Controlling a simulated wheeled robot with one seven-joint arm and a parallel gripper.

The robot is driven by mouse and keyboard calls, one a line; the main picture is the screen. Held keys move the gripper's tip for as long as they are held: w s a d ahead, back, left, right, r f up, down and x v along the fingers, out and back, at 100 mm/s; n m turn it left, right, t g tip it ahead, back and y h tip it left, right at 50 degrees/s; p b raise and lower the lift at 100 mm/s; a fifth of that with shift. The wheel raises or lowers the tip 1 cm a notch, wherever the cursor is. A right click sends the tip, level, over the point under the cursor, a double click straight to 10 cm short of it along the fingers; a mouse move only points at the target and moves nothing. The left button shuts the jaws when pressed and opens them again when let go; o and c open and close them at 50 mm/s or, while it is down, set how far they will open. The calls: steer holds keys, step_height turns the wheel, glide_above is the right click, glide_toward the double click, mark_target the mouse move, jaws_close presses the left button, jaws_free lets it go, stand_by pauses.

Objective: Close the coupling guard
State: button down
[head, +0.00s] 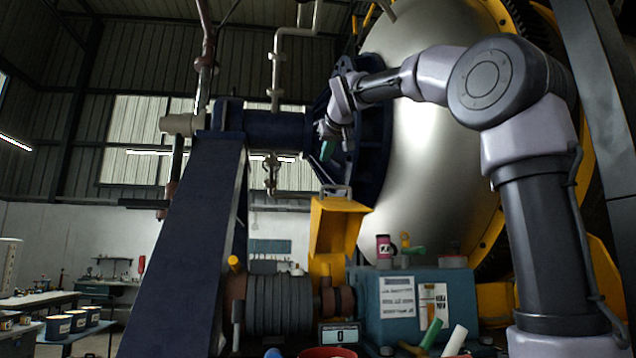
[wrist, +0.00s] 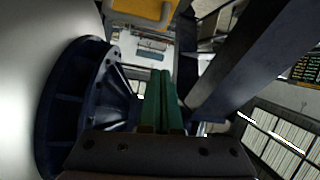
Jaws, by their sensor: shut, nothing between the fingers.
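The coupling guard (head: 338,228) is a yellow cover with a grey handle on its top edge. It stands raised above the coupling between the ribbed motor and the blue-green gearbox housing. A yellow part with a grey handle, likely the same guard (wrist: 145,12), shows at the top of the wrist view. My gripper (head: 327,151) is up beside the dark blue flange, above the guard and apart from it. Its green fingers (wrist: 160,73) are shut together with nothing between them.
A large silver drum (head: 420,150) with a dark blue flange (head: 375,130) stands close behind my gripper. A blue pedestal (head: 185,250) rises on the left. The ribbed motor (head: 280,303) and blue-green housing (head: 445,300) flank the guard. Several bottles and tools lie in front.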

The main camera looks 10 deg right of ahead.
glide_above(322, 201)
steer(key=w, duration=0.3)
steer(key=f, duration=0.2)
steer(key=shift+s+a+f, duration=0.1)
steer(key=shift+a+f, duration=0.2)
steer(key=shift+f, duration=0.1)
steer(key=shift+w+f, duration=0.2)
steer(key=shift+f, duration=0.05)
steer(key=shift+s+d+f, duration=0.25)
steer(key=shift+s+f, duration=0.4)
steer(key=shift+s, duration=0.2)
steer(key=shift+s+d+f, duration=0.1)
steer(key=shift+s+f, duration=0.3)
steer(key=shift+f, duration=0.25)
steer(key=shift+f, duration=0.1)
